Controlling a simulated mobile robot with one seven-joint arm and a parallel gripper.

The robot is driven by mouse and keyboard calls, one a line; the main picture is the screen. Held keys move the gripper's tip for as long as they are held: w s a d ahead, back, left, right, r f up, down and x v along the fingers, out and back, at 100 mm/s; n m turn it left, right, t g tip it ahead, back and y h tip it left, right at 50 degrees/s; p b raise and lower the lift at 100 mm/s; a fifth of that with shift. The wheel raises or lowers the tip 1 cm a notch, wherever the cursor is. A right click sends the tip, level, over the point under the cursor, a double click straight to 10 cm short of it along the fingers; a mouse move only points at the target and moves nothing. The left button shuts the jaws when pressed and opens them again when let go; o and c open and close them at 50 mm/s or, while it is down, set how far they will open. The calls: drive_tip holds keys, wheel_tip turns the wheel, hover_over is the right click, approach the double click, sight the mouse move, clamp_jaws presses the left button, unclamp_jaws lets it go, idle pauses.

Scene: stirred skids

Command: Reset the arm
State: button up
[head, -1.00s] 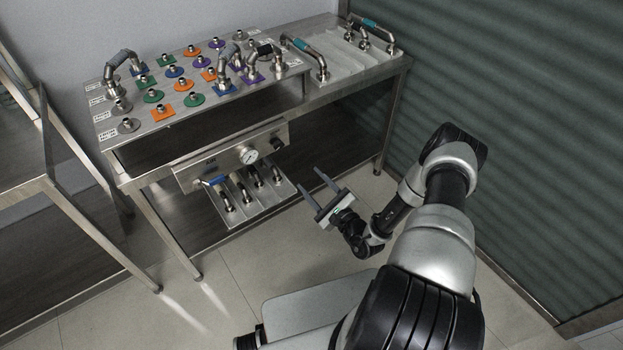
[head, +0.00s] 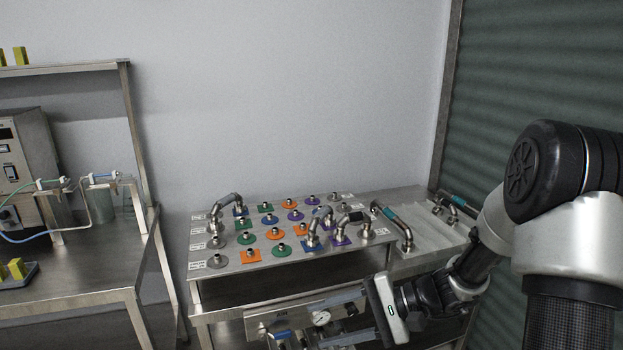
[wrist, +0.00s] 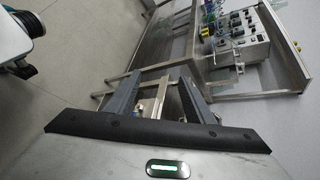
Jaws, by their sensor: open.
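My gripper (head: 340,318) is in front of the steel skid bench, low in the head view, with its fingers pointing left toward the gauge panel. In the wrist view, its two fingers (wrist: 158,82) stand apart with nothing held between them. My arm comes in from the right of the head view, bent at a large black and silver joint. The far fingertips partly blend with the panel behind them in the head view.
The skid bench (head: 222,270) carries coloured port plates and several bent hose pipes. A gauge panel (head: 262,322) hangs under it. A second steel bench (head: 75,280) with an instrument box (head: 22,160) stands left. A green corrugated wall (head: 530,70) is close on the right.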

drive_tip(key=s+d+r+n+t+h, duration=0.2)
drive_tip(key=s+d+r+n+h, duration=0.25)
drive_tip(key=s+r+h, duration=0.3)
drive_tip(key=s+d+r+n+t+h, duration=0.2)
drive_tip(key=s+d+r+n+h, duration=0.1)
drive_tip(key=s+d+r+h, duration=0.45)
wheel_tip(320, 180, up, 15)
drive_tip(key=s+a+y+p, duration=0.1)
drive_tip(key=y+p, duration=0.1)
drive_tip(key=p, duration=1.2)
drive_tip(key=shift+s+a, duration=0.3)
drive_tip(key=shift+s, duration=0.1)
